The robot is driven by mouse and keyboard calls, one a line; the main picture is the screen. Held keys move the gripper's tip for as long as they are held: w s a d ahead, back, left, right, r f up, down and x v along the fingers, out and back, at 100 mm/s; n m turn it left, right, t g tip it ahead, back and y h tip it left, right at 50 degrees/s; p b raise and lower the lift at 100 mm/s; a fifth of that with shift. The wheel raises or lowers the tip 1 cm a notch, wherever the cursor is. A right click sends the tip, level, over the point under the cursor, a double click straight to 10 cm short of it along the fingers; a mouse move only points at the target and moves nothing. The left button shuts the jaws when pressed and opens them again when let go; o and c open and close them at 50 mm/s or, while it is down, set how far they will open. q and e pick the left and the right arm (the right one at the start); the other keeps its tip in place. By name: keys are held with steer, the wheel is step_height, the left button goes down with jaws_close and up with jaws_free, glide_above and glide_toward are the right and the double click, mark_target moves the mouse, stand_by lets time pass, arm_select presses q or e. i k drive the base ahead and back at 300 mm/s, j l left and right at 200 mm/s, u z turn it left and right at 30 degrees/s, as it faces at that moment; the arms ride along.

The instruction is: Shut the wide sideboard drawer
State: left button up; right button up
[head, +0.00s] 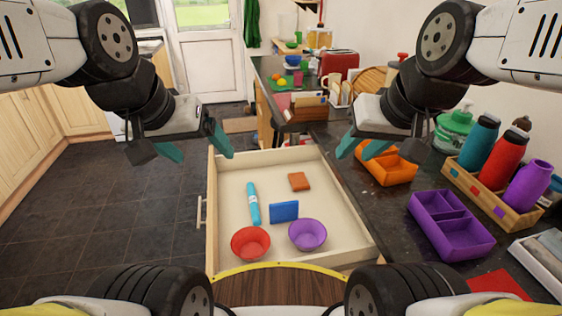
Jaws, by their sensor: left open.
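The wide sideboard drawer (233,170) is pulled open, jutting left from under the dark worktop. Its front panel is on the left, with a bar handle (200,211) on the outer face. In it lie a red bowl (250,243), a purple bowl (307,235), a blue box (284,211), a light-blue marker-like item (254,203) and a brown block (299,181). My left gripper (194,147) is open and empty, above the floor near the drawer's far left corner. My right gripper (366,147) looks open and empty, over the worktop edge near the drawer's far right corner.
On the worktop (400,225) at right are an orange tray (388,167), a purple divided tray (450,226) and a wooden crate (492,190) of bottles. A red toaster (339,65) stands further back. The tiled floor (120,215) left of the drawer is clear.

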mark_target(348, 245)
steer(key=k+j, duration=0.1)
steer(key=j, duration=0.35)
steer(key=k+j+z, duration=0.1)
steer(key=j, duration=0.3)
steer(key=k+j, duration=0.15)
steer(key=j, duration=0.3)
steer(key=k+l, duration=0.1)
steer(key=l, duration=0.55)
steer(key=z, duration=0.05)
